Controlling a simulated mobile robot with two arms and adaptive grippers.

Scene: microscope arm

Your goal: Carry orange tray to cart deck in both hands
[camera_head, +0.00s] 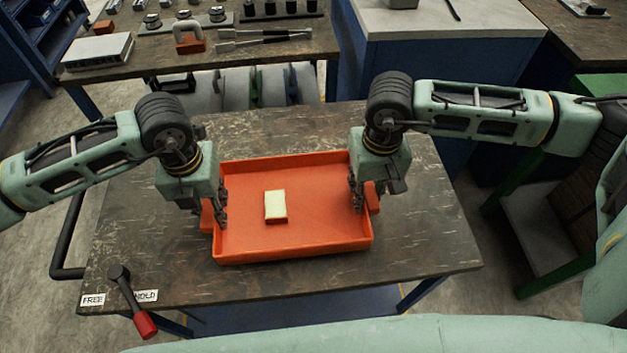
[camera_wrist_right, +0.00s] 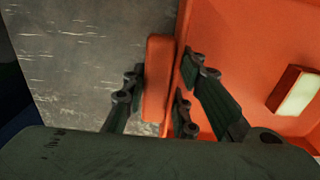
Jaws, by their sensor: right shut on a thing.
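The orange tray (camera_head: 310,252) is over the dark, scratched cart deck (camera_head: 420,235); I cannot tell whether it touches. A small block with a pale top and red side (camera_head: 275,206) lies in it. My left gripper (camera_head: 213,213) is at the tray's left wall, with a finger inside; its grip is unclear. My right gripper (camera_head: 363,200) is shut on the right side of the tray. In the right wrist view, the orange handle (camera_wrist_right: 157,80) is between its fingers, and the block (camera_wrist_right: 297,92) shows at the right edge.
A lever with a red knob (camera_head: 145,324) stands at the deck's front left, beside a FREE label (camera_head: 92,300). A black push bar (camera_head: 68,240) is at the left. A bench (camera_head: 130,55) with tools stands behind, and a pale-topped cabinet (camera_head: 450,35) is behind right.

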